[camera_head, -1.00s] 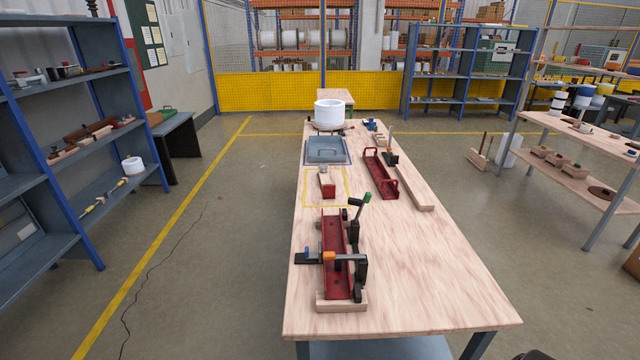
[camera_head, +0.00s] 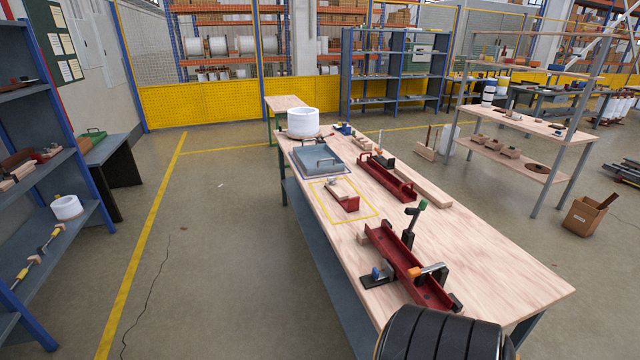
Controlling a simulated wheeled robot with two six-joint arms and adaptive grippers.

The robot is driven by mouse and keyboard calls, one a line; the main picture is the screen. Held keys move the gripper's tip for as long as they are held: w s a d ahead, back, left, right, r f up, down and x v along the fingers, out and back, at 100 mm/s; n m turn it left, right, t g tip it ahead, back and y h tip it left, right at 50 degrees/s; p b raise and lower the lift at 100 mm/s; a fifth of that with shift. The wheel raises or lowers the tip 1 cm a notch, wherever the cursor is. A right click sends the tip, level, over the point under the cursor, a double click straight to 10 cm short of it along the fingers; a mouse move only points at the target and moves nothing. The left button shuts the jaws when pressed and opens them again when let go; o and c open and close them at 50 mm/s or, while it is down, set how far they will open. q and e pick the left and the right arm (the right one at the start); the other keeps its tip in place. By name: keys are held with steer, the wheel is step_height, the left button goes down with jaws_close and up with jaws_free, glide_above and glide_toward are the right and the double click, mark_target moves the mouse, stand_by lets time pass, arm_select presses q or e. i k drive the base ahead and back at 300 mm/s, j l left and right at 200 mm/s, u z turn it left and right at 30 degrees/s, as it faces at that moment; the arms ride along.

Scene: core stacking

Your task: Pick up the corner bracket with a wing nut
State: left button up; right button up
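I cannot clearly make out a corner bracket with a wing nut at this distance. A small wooden block with a red end piece (camera_head: 346,202) lies inside a yellow outline on the table (camera_head: 470,270), with a small grey part at its far end. A long red channel piece (camera_head: 402,262) with black, orange and blue clamp parts sits nearer. A second red channel with handles (camera_head: 386,180) lies farther back beside a wooden bar. A black ribbed round part, likely of my arm, covers the table's near edge. Neither gripper is visible.
A grey-blue tray with a handle (camera_head: 318,158) and a white cylinder (camera_head: 303,122) stand at the table's far end. Blue shelving is on the left, a wooden rack (camera_head: 530,125) on the right. A cardboard box (camera_head: 586,215) sits on the floor. The left aisle is clear.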

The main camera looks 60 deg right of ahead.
mark_target(351, 205)
steer(key=i+l+z, duration=0.15)
steer(key=i+z, duration=0.35)
steer(key=i+j+z, duration=0.1)
steer(key=i+z, duration=0.4)
steer(key=i, duration=0.2)
steer(key=i+j+z, duration=0.45)
steer(key=i, duration=0.15)
steer(key=l, duration=0.1)
